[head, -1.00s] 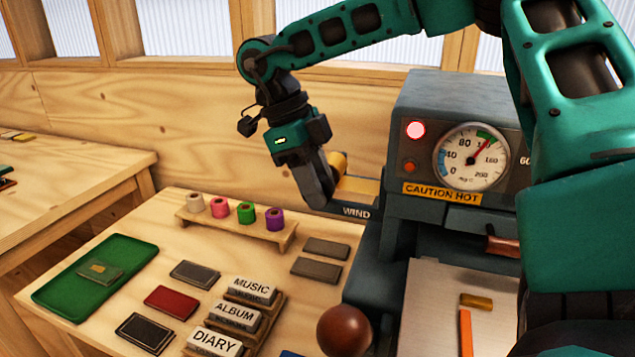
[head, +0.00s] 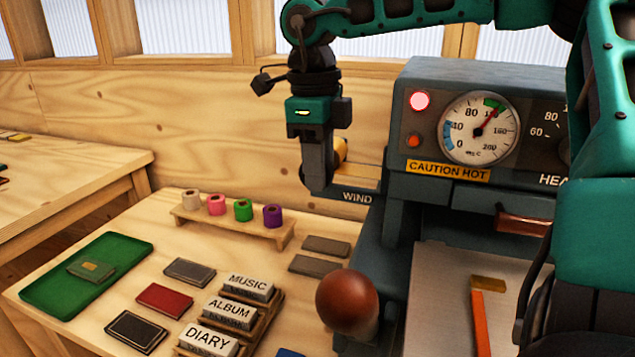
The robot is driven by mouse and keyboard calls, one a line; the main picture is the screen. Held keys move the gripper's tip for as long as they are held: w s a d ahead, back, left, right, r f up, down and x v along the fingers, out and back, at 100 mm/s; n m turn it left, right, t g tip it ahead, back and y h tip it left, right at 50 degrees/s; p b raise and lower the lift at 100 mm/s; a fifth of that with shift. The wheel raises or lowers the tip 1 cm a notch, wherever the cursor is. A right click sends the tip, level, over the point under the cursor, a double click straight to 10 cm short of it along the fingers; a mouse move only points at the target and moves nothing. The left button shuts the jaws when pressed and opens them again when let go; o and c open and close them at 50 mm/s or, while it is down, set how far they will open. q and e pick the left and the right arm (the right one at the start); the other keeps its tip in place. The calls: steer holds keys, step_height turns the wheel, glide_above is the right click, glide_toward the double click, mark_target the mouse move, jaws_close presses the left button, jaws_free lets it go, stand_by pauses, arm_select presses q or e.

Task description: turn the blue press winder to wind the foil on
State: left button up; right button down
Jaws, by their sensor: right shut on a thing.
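The press (head: 400,225) is a dark blue-grey machine with a round dial and a "CAUTION HOT" label. A gold foil roll (head: 341,150) sits at its left side, above the side part marked "WIND" (head: 357,197). My right gripper (head: 320,186) reaches down from above, just left of that label. It is shut, its fingers upright beside the foil roll. The winder itself is hidden behind the fingers, so I cannot see its shape or how far it is turned. My left gripper is not in view.
A brown ball-topped lever (head: 347,302) stands at the press's front left. A rack of coloured rolls (head: 230,226), a green tray (head: 50,290), small books (head: 165,300) and labelled blocks (head: 232,312) are on the wooden table. An orange-handled tool (head: 480,320) lies on the press bed.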

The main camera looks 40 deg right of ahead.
steer(key=shift+f+t+y+b, duration=0.15)
steer(key=shift+t+y+b, duration=0.15)
steer(key=shift+t+b, duration=0.35)
steer(key=shift+s, duration=0.1)
steer(key=c, duration=0.9)
jaws_free()
arm_select(q)
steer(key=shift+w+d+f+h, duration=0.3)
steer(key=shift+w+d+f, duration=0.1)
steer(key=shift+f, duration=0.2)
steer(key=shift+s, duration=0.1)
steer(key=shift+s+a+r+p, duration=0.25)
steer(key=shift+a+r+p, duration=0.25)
steer(key=shift+p, duration=0.4)
arm_select(e)
steer(key=shift+s+d+r, duration=0.1)
steer(key=shift+s+r, duration=0.1)
steer(key=shift+r, duration=2)
steer(key=shift+s+d+r, duration=0.15)
steer(key=shift+s+r, duration=0.05)
steer(key=shift+r, duration=1.95)
steer(key=shift+s+d+r, duration=0.1)
steer(key=shift+s+r, duration=0.1)
steer(key=shift+r, duration=2)
